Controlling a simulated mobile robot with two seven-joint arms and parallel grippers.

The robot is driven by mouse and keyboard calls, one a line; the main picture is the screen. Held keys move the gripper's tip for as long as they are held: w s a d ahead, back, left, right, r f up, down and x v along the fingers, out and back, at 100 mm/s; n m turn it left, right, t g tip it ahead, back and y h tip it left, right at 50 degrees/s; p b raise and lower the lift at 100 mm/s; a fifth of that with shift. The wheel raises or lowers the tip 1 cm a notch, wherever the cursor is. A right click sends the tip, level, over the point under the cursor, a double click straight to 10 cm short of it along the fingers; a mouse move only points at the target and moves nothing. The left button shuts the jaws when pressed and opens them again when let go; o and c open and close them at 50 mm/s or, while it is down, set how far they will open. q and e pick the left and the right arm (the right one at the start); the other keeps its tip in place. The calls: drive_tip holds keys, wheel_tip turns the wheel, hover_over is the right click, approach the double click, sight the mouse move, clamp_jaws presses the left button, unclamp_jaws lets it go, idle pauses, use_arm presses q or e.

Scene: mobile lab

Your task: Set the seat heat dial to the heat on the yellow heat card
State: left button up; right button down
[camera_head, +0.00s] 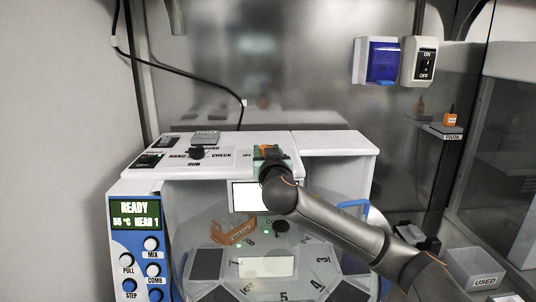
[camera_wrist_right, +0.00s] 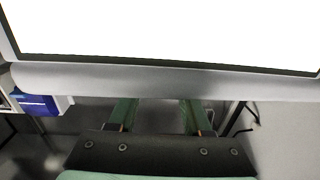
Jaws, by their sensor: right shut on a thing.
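My right gripper (camera_head: 268,154) is at the front edge of the machine's white top. Its two green fingers show in the right wrist view (camera_wrist_right: 157,115), their tips hidden behind a grey edge. A dark-edged white panel (camera_head: 248,196) hangs just below the gripper. It fills the top of the wrist view (camera_wrist_right: 160,30). The gripper is shut, apparently on this panel, though the contact is hidden. A black dial (camera_head: 197,152) sits on the machine top among printed words. I cannot tell whether it is the seat heat dial. I see no yellow card. My left gripper is not in view.
The machine's display (camera_head: 135,214) reads READY, 55 °C, HEAD 1, above several knobs. A numbered carousel (camera_head: 300,250) lies below the panel. A blue-fronted box (camera_head: 383,60) and an ON/OFF switch (camera_head: 425,62) are on the back wall. A USED bin (camera_head: 478,266) stands at right.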

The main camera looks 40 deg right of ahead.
drive_tip(key=shift+d+r, duration=0.1)
drive_tip(key=shift+r, duration=0.25)
drive_tip(key=c, duration=0.8)
unclamp_jaws()
drive_tip(key=o, duration=0.5)
drive_tip(key=shift+f, duration=0.25)
drive_tip(key=shift+c, duration=0.2)
drive_tip(key=shift+s+a+f, duration=0.1)
drive_tip(key=shift+s+a, duration=0.25)
drive_tip(key=shift+a, duration=0.1)
drive_tip(key=b+v, duration=0.1)
drive_tip(key=v, duration=1)
drive_tip(key=shift+a, duration=0.15)
drive_tip(key=shift+s, duration=0.15)
